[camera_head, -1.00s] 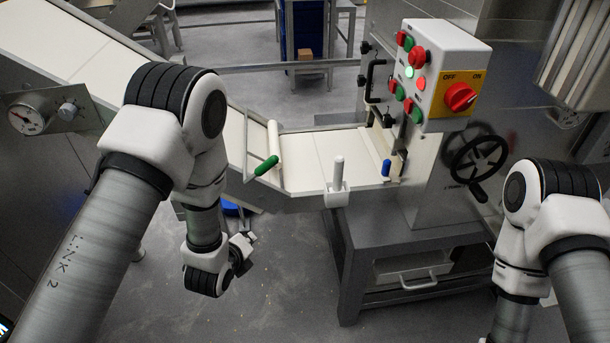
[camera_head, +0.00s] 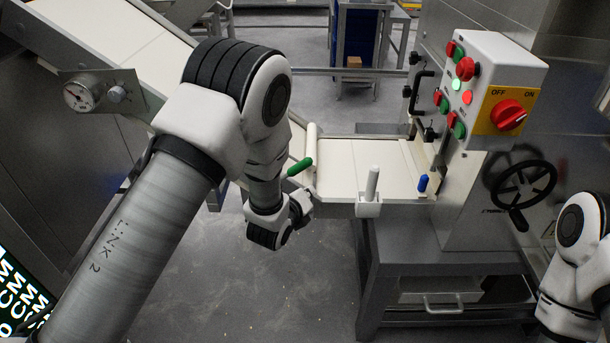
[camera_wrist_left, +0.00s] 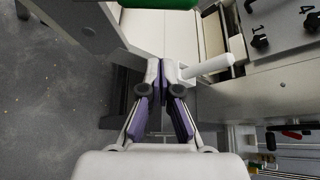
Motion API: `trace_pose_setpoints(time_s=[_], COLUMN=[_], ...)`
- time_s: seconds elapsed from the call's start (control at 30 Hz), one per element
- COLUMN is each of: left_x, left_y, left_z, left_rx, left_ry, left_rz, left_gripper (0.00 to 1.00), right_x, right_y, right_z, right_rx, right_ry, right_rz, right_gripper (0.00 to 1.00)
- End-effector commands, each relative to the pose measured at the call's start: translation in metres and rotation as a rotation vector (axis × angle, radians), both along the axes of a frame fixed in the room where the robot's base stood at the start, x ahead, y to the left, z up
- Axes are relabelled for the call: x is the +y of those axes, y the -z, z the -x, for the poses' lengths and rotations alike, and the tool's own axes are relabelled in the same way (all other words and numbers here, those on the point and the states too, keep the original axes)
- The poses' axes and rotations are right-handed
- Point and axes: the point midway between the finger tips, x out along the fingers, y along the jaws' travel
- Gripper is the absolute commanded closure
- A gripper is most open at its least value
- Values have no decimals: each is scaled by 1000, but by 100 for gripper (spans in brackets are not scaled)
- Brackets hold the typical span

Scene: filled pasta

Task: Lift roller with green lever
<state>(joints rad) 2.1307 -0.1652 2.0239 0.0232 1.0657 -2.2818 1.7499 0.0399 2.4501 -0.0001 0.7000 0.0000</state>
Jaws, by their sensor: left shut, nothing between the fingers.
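The roller (camera_head: 311,146) is a pale bar across the conveyor, with a green lever (camera_head: 300,167) sticking out at its front end. In the left wrist view the green lever (camera_wrist_left: 172,3) shows at the top edge, beyond my fingertips. My left gripper (camera_head: 302,204) is below the green lever in the head view, apart from it. Its fingers (camera_wrist_left: 160,72) are shut and empty in the left wrist view. My right arm is partly in view at the right edge, but its gripper is outside the frame.
A white handle (camera_head: 372,184) and a blue knob (camera_head: 422,183) stand right of the lever on the conveyor (camera_head: 345,165). A control box (camera_head: 490,85) and black handwheel (camera_head: 523,187) are further right. A metal table (camera_head: 440,262) stands below. Open floor lies at lower left.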

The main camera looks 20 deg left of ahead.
Motion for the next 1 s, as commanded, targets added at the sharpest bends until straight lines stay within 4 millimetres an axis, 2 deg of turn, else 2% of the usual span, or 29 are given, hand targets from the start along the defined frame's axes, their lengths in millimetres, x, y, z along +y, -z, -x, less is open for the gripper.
trace_pose_setpoints(time_s=[0.23, 0.33, 0.5, 1.0], left_x=[-4, 10, 21, 23], left_y=[21, 2, -8, -10], left_z=[-50, -50, -49, -49], left_rx=[-1, -1, 1, -2], left_ry=[0, -4, -1, -1], left_rz=[1, 2, -1, 11], left_gripper=[100, 100, 100, 100], right_x=[0, 0, 0, 0], right_y=[-4, -13, -16, -15], right_z=[0, 0, 0, 0], right_rx=[0, 0, 0, 0], right_ry=[0, 0, 0, 0], right_rz=[0, 0, 0, 0], right_gripper=[100, 100, 100, 100])
